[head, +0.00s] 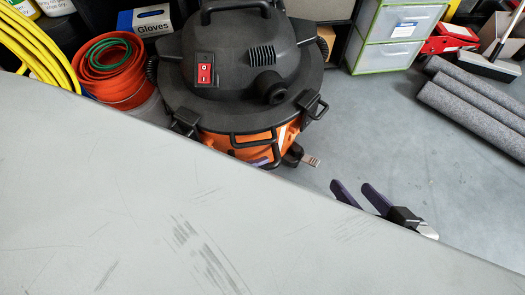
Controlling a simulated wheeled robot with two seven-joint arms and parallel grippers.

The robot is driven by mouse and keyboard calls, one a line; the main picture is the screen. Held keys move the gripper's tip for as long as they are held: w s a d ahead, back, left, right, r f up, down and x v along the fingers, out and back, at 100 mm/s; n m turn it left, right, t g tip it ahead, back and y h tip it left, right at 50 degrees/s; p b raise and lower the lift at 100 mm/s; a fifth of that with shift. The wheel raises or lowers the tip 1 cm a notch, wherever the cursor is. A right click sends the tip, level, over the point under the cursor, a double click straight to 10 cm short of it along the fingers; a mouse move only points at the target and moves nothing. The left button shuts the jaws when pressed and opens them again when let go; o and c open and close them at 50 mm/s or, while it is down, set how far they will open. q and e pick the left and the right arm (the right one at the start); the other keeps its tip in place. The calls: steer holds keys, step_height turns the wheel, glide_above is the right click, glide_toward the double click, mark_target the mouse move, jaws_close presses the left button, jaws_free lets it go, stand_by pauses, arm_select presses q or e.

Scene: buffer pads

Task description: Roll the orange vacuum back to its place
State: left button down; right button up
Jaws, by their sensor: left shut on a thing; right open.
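The orange vacuum (222,143) stands upright on the floor at the top centre of the head view. It has a black lid, a red switch and black bars on its front. My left gripper (258,162) shows only as a small purple piece at the vacuum's lower front, by the black bars. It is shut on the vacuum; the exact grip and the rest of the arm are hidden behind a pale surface. My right gripper (354,193) is open and empty above the floor, to the right of the vacuum and apart from it.
A pale, scuffed surface (150,200) fills the lower left and hides the floor below it. Floor (385,120) between is clear.

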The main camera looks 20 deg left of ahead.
arm_select(q)
steer(key=shift+w+a, duration=0.3)
steer(key=shift+w, duration=0.1)
steer(key=c, duration=1.6)
jaws_free()
steer(key=shift+s+d, duration=0.1)
steer(key=shift+c, duration=0.2)
arm_select(e)
steer(key=shift+s+f, duration=0.15)
steer(key=shift+s, duration=0.25)
arm_select(q)
steer(key=shift+s, duration=0.1)
steer(key=shift+s, duration=0.15)
steer(key=p+v, duration=0.1)
steer(key=v, duration=0.1)
steer(key=shift+s+r, duration=0.15)
steer(key=shift+r, duration=0.05)
steer(key=p+v, duration=0.2)
steer(key=v, duration=0.5)
steer(key=shift+s+a, duration=0.2)
steer(key=shift+a, duration=0.15)
arm_select(e)
steer(key=shift+s+d+f+g+h, duration=0.1)
steer(key=shift+d+f+g+h, duration=0.55)
steer(key=shift+d+f, duration=0.35)
steer(key=shift+a, duration=0.15)
